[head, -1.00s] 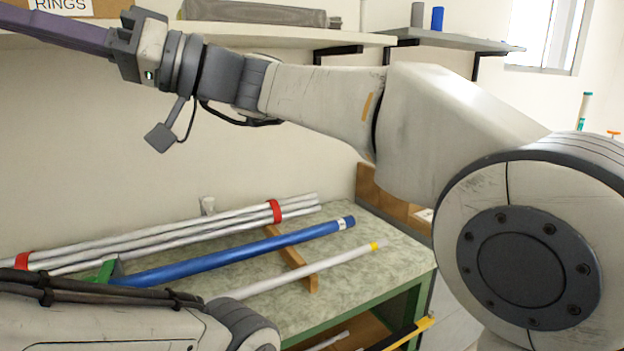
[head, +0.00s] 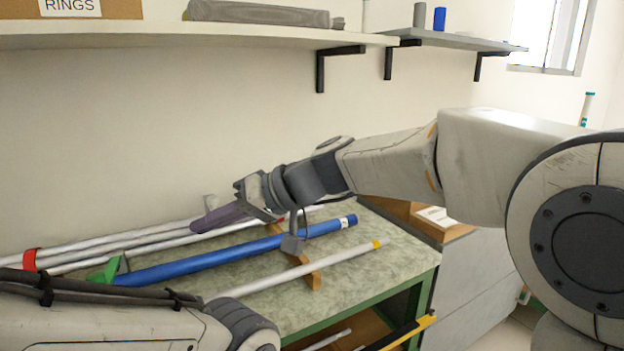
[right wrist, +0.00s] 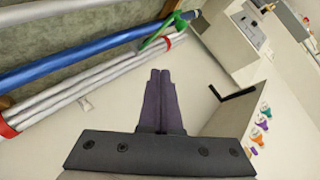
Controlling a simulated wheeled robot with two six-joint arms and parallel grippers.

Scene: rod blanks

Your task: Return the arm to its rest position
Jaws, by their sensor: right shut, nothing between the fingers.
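My right gripper (head: 196,227) is in the head view, above the back of the bench near the bundle of grey rods. Its purple fingers are together and hold nothing; they also show shut in the right wrist view (right wrist: 160,75), against the pale wall. The right arm reaches in from the right side of the head view. My left arm lies across the lower left of the head view, and its gripper is out of the picture.
The green-topped bench (head: 350,290) bears a blue rod (head: 200,263), a bundle of grey rods (head: 110,243) with red bands and a yellow-ended grey rod (head: 300,270). A wooden support (head: 312,277) stands there. A wall shelf (head: 200,38) is above.

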